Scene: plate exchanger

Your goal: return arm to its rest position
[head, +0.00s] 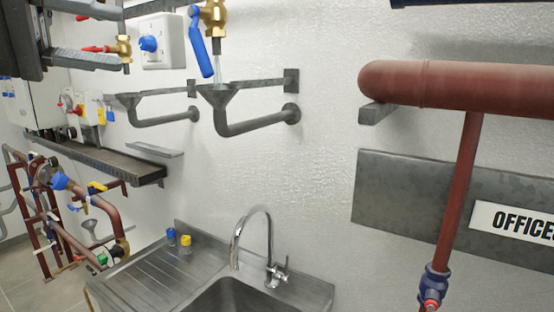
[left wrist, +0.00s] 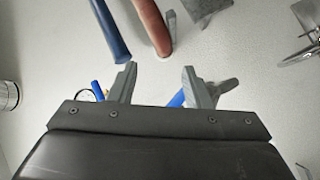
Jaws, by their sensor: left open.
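My left gripper (head: 122,40) is in the upper left of the head view, with its dark body at the picture's edge and its two grey fingers pointing right. The fingers are apart, with nothing held between them. In the left wrist view the two fingers (left wrist: 160,72) are also spread, and no object is gripped. A brass valve with a red handle (head: 122,48) shows near the fingertips; I cannot tell how far behind them it is. My right gripper is not visible.
A brass valve with a blue lever (head: 202,42) hangs above a grey funnel drain (head: 217,95), with a clear stream between them. A steel sink (head: 150,272) with a tap stands below. A thick red pipe (head: 450,84) is at right.

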